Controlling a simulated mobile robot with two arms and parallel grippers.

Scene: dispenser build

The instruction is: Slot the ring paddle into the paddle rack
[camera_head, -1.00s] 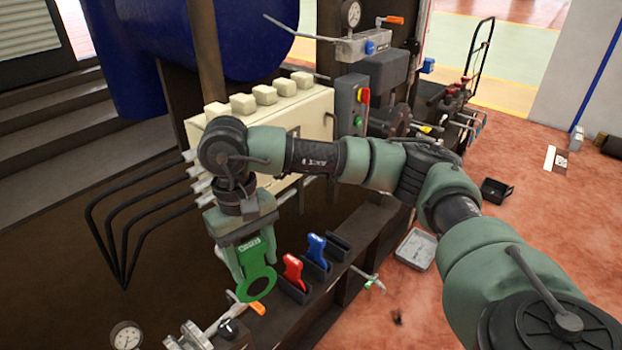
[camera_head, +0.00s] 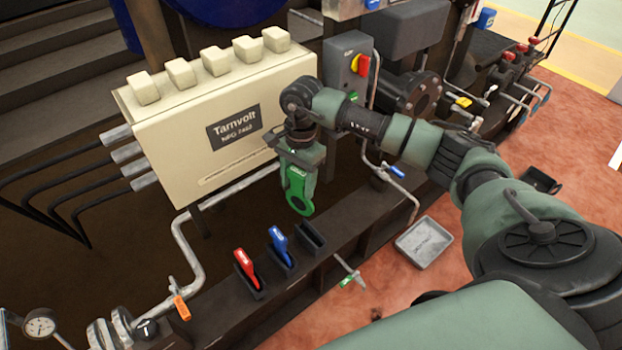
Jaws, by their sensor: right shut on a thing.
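The green ring paddle (camera_head: 299,193) hangs ring end down from my right gripper (camera_head: 298,160), which is shut on its upper part. The paddle rack is a row of dark holders on the black beam. One holder carries a red paddle (camera_head: 245,264) and the middle one a blue paddle (camera_head: 278,243). The rightmost holder (camera_head: 311,237) has no paddle in it. The green paddle's ring shows just above and behind this empty holder in the picture; I cannot tell the exact gap. My left gripper is not in view.
A cream Tarnvolt box (camera_head: 225,125) stands behind the beam. A grey pipe (camera_head: 190,255) runs at the left, near an orange-handled valve (camera_head: 181,306). A small green-handled valve (camera_head: 348,276) sticks out in front of the beam. A grey tray (camera_head: 424,243) lies on the red floor.

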